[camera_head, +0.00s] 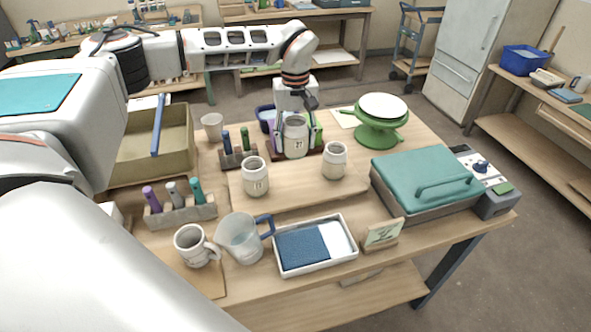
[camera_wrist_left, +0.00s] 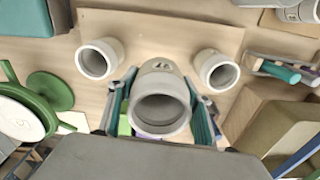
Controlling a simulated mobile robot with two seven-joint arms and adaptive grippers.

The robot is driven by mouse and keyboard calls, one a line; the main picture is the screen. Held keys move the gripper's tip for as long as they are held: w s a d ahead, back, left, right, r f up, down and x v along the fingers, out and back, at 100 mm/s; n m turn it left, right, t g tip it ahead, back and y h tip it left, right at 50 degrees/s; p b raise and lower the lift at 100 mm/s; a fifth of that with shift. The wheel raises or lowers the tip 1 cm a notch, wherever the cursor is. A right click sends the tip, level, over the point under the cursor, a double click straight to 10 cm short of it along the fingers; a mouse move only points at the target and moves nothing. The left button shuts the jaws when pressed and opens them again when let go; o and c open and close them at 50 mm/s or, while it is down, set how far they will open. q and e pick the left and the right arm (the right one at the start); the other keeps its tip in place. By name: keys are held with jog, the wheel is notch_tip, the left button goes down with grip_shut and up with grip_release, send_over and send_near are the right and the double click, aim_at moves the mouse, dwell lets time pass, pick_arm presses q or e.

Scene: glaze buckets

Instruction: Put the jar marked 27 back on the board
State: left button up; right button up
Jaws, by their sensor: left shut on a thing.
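The pale grey jar marked 27 (camera_head: 295,142) is at the back of the table, between the fingers of my left gripper (camera_head: 296,118). In the left wrist view I look into the mouth of this jar (camera_wrist_left: 162,108), and the fingers of my left gripper (camera_wrist_left: 161,118) close on both its sides. The wooden board (camera_head: 285,188) lies in front of it. A similar jar with a number (camera_head: 255,180) stands on the board's left, and another jar (camera_head: 334,162) stands at its right. I cannot tell whether the held jar touches what is below. My right gripper is not in view.
A dark red rack (camera_head: 272,154) with coloured bottles is right by the held jar. The board's middle between the two jars is clear.

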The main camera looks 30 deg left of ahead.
pick_arm(q)
notch_tip(320, 180, down, 11)
jog(key=shift+w+r, duration=0.1)
dwell(0.4)
jog(key=shift+f, duration=0.2)
jog(key=o, duration=1.4)
jog(key=shift+c, duration=0.2)
notch_tip(320, 180, up, 12)
jog(key=shift+r, duration=0.15)
